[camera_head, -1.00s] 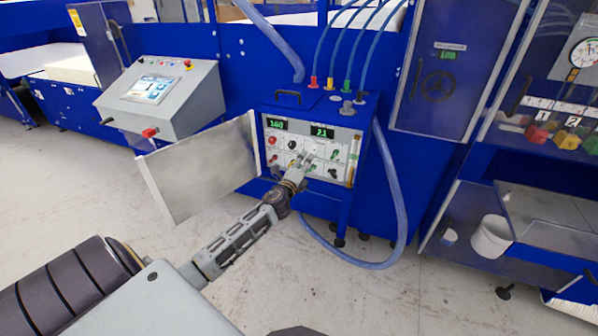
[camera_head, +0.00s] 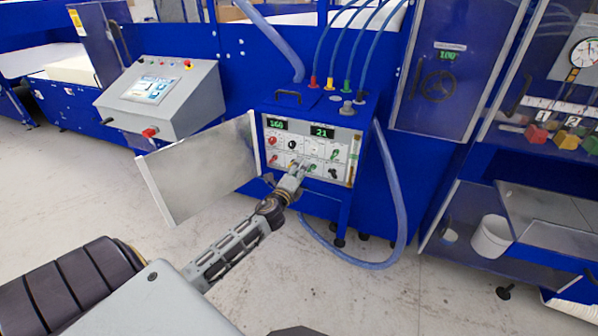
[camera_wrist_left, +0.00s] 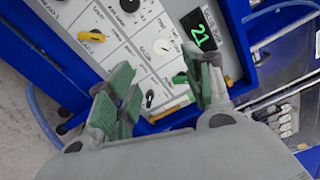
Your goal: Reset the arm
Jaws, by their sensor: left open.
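My left arm comes in from the lower left of the head view. Its gripper (camera_head: 299,167) is in front of the lower middle of the control panel (camera_head: 340,150) on the blue cabinet. In the left wrist view its green-padded fingers (camera_wrist_left: 165,95) stand apart with nothing held between them. The panel (camera_wrist_left: 125,45) with its knobs lies just beyond the fingers. Whether a fingertip touches the panel, I cannot tell. My right gripper does not show.
The cabinet's open door (camera_head: 200,170) stands close to the left of my arm. A blue hose (camera_head: 398,200) loops down on the cabinet's right. A grey console (camera_head: 165,100) stands at the left. A white bucket (camera_head: 491,237) sits at the right. The floor in front is free.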

